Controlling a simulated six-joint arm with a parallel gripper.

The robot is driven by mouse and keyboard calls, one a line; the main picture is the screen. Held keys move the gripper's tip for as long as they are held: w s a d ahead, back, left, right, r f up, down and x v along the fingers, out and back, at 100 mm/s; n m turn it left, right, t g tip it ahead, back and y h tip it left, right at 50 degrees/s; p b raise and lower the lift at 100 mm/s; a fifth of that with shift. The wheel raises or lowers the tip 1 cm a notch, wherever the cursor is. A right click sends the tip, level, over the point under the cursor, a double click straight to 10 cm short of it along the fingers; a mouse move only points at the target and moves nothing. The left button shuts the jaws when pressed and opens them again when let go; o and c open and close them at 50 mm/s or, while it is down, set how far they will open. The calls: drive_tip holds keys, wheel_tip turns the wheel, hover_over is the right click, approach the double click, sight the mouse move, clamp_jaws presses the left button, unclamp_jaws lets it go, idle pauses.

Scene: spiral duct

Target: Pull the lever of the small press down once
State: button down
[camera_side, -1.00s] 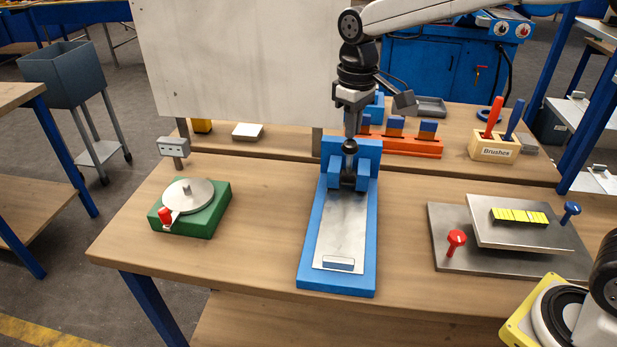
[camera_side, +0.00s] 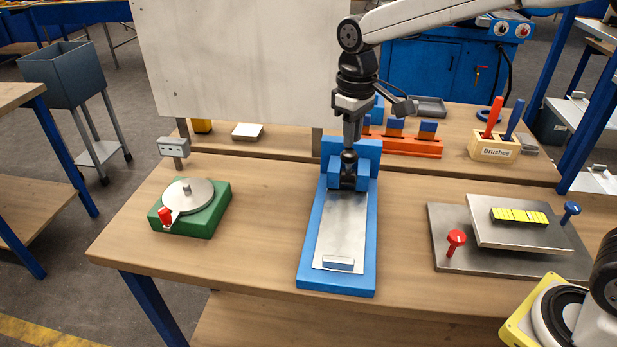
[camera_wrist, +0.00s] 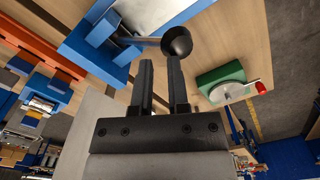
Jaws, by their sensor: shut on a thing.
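The small press (camera_side: 365,235) is a blue base with a grey metal plate and a blue upright block at its back. Its lever ends in a black ball knob (camera_side: 349,156), in front of the block. In the wrist view, the knob (camera_wrist: 177,40) shows at the fingertips, with the metal lever rod (camera_wrist: 146,41) running left to the blue press body (camera_wrist: 98,52). My gripper (camera_side: 350,143) points down and is shut on the lever at its knob end. The exact finger contact is partly hidden in both views.
A green block with a round grey disc and red knob (camera_side: 203,222) stands left of the press. A metal plate fixture (camera_side: 510,262) with red and blue knobs stands right. A white panel (camera_side: 240,60) and a brush holder (camera_side: 494,150) are behind. Bare tabletop separates them.

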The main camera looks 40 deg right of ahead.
drive_tip(key=shift+f, duration=0.35)
drive_tip(key=shift+s+a+f, duration=0.1)
drive_tip(key=shift+a+f, duration=0.05)
drive_tip(key=shift+f, duration=0.2)
drive_tip(key=shift+a, duration=0.15)
drive_tip(key=shift+s+a, duration=0.1)
idle(0.3)
